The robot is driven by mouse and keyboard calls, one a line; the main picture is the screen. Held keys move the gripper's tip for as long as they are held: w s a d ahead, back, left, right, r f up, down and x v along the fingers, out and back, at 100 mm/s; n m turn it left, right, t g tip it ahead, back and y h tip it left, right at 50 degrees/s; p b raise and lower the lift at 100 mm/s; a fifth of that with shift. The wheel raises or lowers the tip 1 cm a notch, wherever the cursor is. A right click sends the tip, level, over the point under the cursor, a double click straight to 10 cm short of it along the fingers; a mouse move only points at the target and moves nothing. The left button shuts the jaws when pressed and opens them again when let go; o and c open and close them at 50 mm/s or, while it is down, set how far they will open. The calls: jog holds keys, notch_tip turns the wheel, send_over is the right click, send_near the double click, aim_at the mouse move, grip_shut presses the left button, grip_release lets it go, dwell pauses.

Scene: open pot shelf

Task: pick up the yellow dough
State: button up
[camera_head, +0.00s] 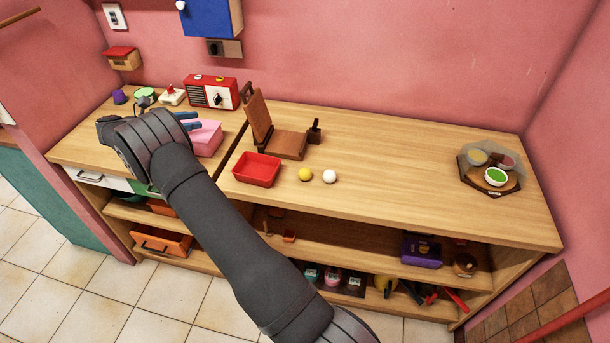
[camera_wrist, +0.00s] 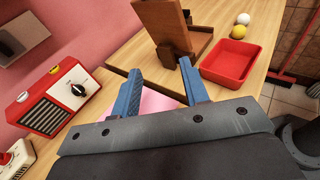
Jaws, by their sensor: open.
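The yellow dough (camera_head: 305,174) is a small ball on the wooden counter, between the red tray and a white ball (camera_head: 329,176). In the wrist view the yellow dough (camera_wrist: 238,31) shows at the upper right, just below the white ball (camera_wrist: 243,19). My gripper (camera_head: 192,121) is at the left part of the counter, above a pink box (camera_head: 207,137), well to the left of the dough. In the wrist view my gripper (camera_wrist: 166,92) has its two blue fingers apart with nothing held between them. The pink box is partly hidden by the fingers there.
A red tray (camera_head: 257,169) and a wooden press with an upright lid (camera_head: 283,144) stand between my gripper and the dough. A red radio (camera_head: 212,92) stands behind the pink box. A tray of bowls (camera_head: 490,189) is at the far right. The counter right of the white ball is clear.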

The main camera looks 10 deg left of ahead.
jog(key=m+g+y, duration=0.6)
jog(key=g+y, duration=0.2)
jog(key=y, duration=0.5)
send_near(305, 174)
jog(key=f, duration=0.2)
jog(key=w+f, duration=0.1)
jog(key=f, duration=0.5)
jog(key=shift+w+a, duration=0.15)
jog(key=shift+a, duration=0.15)
jog(key=shift+r, duration=0.1)
jog(key=c, duration=0.6)
jog(key=shift+c, duration=0.2)
jog(key=shift+h, duration=0.3)
